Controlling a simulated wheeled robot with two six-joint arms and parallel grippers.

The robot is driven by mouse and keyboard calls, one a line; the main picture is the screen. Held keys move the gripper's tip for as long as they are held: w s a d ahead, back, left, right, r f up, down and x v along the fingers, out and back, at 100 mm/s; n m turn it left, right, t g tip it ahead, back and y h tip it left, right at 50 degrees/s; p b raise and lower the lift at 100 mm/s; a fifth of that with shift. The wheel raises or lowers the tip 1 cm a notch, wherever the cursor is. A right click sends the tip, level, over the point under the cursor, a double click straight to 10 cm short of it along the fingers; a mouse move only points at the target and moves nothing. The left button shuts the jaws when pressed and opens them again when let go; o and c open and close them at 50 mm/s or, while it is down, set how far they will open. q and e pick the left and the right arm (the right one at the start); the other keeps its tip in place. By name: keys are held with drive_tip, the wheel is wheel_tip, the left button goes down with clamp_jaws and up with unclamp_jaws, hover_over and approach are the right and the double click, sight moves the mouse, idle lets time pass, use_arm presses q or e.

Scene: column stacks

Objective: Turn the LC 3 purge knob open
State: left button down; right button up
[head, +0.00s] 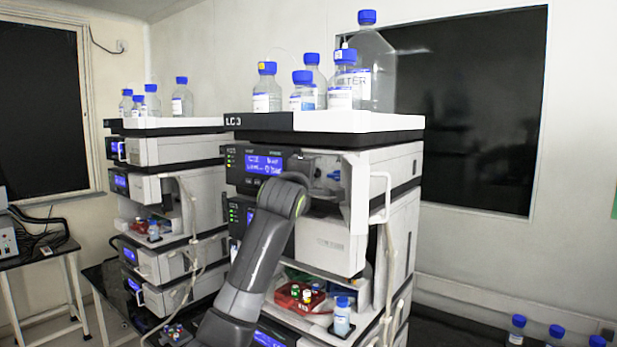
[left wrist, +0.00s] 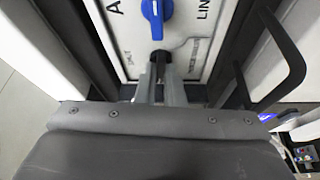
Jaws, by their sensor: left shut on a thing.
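The LC 3 stack (head: 390,245) stands in the middle of the head view, with its label on the top tray. In its upper module, a pale panel with a blue handle (head: 334,174) shows. In the left wrist view this blue handle (left wrist: 156,14) points upright along the panel, between printed letters. Just below it is a small black knob (left wrist: 160,57), which I take as the purge knob. My left gripper (left wrist: 162,82) is shut on it; its fingertips partly hide it. In the head view my left arm covers the gripper's contact. My right gripper is not in view.
Blue-capped bottles (head: 267,88) stand on the top tray (head: 360,121). A white door with a handle (head: 380,195) stands open right of the panel. A red vial rack (head: 299,297) sits lower down. Another stack (head: 170,188) is at left. A dark handle (left wrist: 285,60) lies right of my gripper.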

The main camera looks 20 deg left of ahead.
use_arm(q)
drive_tip(key=shift+n, duration=0.4)
drive_tip(key=c, duration=1.5)
unclamp_jaws()
drive_tip(key=shift+d, duration=0.1)
drive_tip(key=shift+c, duration=0.2)
drive_tip(key=s+b, duration=0.9)
drive_tip(key=s, duration=0.8)
drive_tip(key=shift+s+d+f, duration=0.15)
drive_tip(key=shift+d, duration=0.2)
